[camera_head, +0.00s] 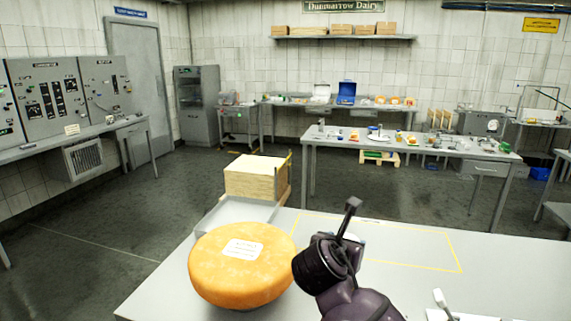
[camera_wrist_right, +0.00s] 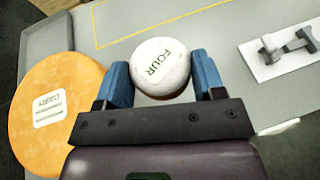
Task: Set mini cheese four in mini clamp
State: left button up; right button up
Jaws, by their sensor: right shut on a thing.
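Mini cheese four (camera_wrist_right: 162,66) is a small white round with "FOUR" on its top. In the right wrist view it sits between the blue fingers of my right gripper (camera_wrist_right: 160,82), which is shut on it. In the head view my right gripper (camera_head: 348,235) is over the near table, and the cheese is mostly hidden behind it. The mini clamp (camera_wrist_right: 297,42), a grey device on a white base, lies right of the gripper in the wrist view, apart from the cheese. In the head view the clamp (camera_head: 443,303) shows partly at the bottom edge. My left gripper is not in view.
A large orange cheese wheel (camera_head: 222,274) with a white label is left of my right gripper on the near table (camera_head: 510,270). A yellow outline (camera_head: 455,255) marks the tabletop. A wooden block stack (camera_head: 255,178) stands beyond it. The tabletop's right side is clear.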

jog(key=shift+s+d+r+n+t+y, duration=0.1)
jog(key=shift+s+d+n+t+y, duration=0.3)
jog(key=shift+n+y, duration=0.35)
jog(key=s+d+f+n+t+y, duration=0.1)
jog(key=s+d+f+n+y, duration=0.3)
jog(key=s+d+f, duration=0.3)
jog(key=s+f+y, duration=0.1)
jog(key=s, duration=0.3)
jog(key=shift+s+f, duration=0.2)
jog(key=shift+f, duration=0.2)
jog(key=shift+d, duration=0.15)
